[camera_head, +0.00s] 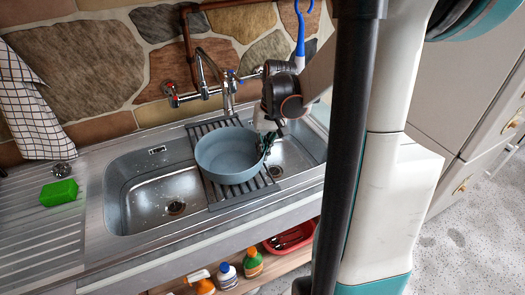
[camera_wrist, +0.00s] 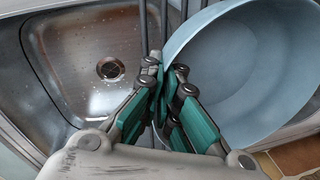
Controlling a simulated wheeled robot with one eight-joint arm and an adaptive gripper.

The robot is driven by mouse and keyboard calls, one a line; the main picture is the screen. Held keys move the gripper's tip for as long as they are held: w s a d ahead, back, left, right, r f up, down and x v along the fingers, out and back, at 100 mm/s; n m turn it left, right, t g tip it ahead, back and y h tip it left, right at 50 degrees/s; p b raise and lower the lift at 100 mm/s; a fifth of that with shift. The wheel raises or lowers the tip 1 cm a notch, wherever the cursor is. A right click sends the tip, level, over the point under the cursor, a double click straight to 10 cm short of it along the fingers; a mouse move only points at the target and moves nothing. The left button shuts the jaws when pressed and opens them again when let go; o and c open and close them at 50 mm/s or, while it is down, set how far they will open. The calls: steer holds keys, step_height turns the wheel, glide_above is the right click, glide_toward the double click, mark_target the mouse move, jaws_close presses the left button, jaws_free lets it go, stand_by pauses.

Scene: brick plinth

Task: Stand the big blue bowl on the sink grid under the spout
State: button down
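The big blue bowl (camera_head: 228,158) is over the dark slatted sink grid (camera_head: 245,190), in front of the tap's spout (camera_head: 203,62). I cannot tell whether its base touches the bars. My gripper (camera_head: 266,143) is at the bowl's right rim in the head view. In the wrist view my gripper (camera_wrist: 163,80) has its green fingers close together with the rim of the bowl (camera_wrist: 245,65) between them. The bowl looks open side up and roughly level. Its far underside is hidden.
The steel sink has a left basin (camera_head: 150,190) and a right basin (camera_head: 300,155) beside the grid. A green sponge (camera_head: 59,192) lies on the drainboard at left. Bottles (camera_head: 227,274) and a red tray (camera_head: 290,238) are on the shelf below. A blue brush (camera_head: 299,30) hangs behind my arm.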

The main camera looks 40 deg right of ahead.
steer(key=shift+f, duration=0.15)
steer(key=c, duration=1.8)
jaws_free()
step_height(320, 180, up, 12)
steer(key=s+d+p, duration=0.1)
steer(key=p, duration=0.3)
steer(key=shift+d, duration=0.3)
